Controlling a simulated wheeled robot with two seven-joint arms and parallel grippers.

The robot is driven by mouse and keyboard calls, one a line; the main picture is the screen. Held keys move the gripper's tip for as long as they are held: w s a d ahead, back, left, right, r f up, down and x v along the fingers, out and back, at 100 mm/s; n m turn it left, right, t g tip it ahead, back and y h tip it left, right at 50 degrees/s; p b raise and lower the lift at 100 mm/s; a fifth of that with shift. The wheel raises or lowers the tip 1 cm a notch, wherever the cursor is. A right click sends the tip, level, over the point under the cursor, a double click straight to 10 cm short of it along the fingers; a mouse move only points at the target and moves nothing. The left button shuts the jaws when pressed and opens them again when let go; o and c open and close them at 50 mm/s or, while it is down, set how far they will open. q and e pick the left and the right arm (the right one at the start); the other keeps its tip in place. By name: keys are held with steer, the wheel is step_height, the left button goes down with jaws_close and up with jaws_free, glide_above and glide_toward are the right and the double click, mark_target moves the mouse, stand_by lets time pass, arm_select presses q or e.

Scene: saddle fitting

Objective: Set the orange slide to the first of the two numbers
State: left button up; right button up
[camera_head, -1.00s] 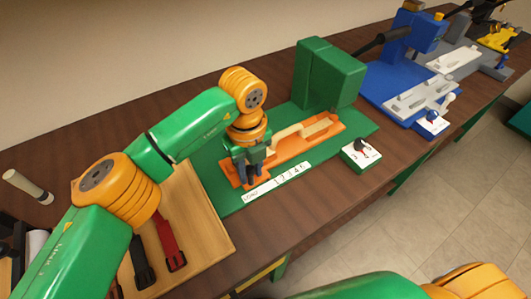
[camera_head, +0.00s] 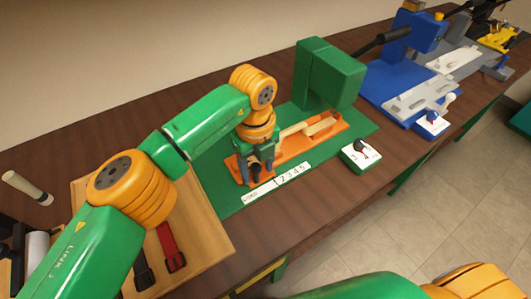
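The orange slide (camera_head: 298,146) lies on a green base plate (camera_head: 222,197), along a white number strip (camera_head: 268,187) marked 1 to 5. My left gripper (camera_head: 256,172) points down at the slide's left end. Its two dark fingers stand apart, with a small dark knob (camera_head: 256,173) between them; I see no clear grip on it. The slide's exact reading is too small to tell. A small white box (camera_head: 361,155) with a dark pointer on its top stands right of the strip; its marks are hard to read. My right gripper is out of view.
A green block (camera_head: 328,73) stands behind the slide. A blue fixture (camera_head: 398,75) with grey plates is at the right. A wooden board (camera_head: 205,235) with red and black straps (camera_head: 170,247) lies at the left front. The table's front edge is clear.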

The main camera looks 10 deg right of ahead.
arm_select(q)
step_height(320, 180, up, 6)
steer(key=p, duration=0.4)
steer(key=shift+r+p, duration=0.15)
steer(key=shift+p, duration=0.2)
